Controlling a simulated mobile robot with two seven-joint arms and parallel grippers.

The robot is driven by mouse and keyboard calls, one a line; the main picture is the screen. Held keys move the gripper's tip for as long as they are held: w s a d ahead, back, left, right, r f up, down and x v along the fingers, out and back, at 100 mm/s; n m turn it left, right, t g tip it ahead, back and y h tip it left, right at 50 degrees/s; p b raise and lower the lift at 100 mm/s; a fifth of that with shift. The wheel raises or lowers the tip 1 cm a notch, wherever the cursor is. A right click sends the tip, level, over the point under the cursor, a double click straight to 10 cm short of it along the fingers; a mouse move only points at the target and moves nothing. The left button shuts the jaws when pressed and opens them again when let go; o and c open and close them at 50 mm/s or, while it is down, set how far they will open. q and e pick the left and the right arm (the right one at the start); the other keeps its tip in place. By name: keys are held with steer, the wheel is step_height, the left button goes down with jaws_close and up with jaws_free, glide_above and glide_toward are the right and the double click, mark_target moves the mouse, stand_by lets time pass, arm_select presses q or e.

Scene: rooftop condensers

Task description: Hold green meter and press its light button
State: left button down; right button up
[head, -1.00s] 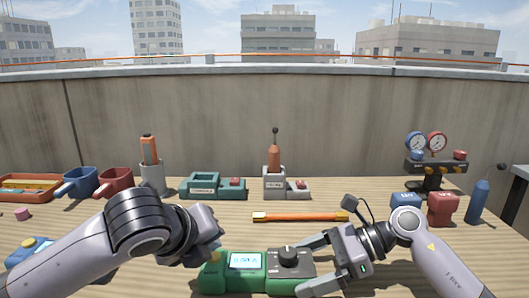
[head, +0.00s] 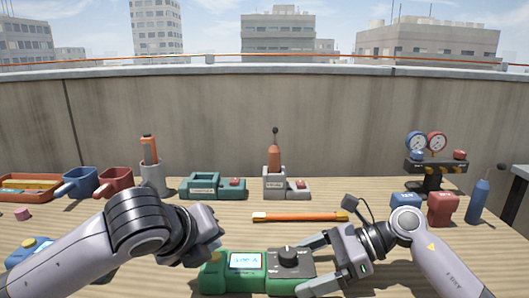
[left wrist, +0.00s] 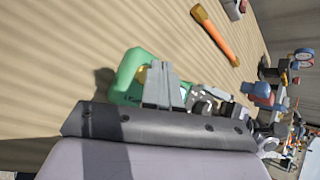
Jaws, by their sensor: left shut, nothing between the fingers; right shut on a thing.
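The green meter (head: 232,283) lies on the wooden table at the front middle, with a lit screen (head: 246,261) and a dark dial (head: 289,257). My right gripper (head: 306,262) is shut on its right end. My left gripper (head: 210,252) is shut and empty at the meter's left end; its fingertips are hard to make out in the head view. In the left wrist view its closed fingers (left wrist: 163,82) are over the green meter (left wrist: 126,70), beside a yellow button (left wrist: 141,76) that they partly cover. I cannot tell whether they touch it.
An orange bar (head: 300,216) lies behind the meter. A teal device (head: 203,187), a grey holder (head: 273,182), cups (head: 115,181) and a gauge stand (head: 435,167) line the back. A blue device (head: 28,248) sits at far left. A concrete wall (head: 330,125) closes the rear.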

arm_select(q)
steer(key=shift+f, duration=0.1)
steer(key=shift+f, duration=0.45)
stand_by(0.5)
steer(key=shift+r, duration=0.55)
steer(key=shift+r, duration=3)
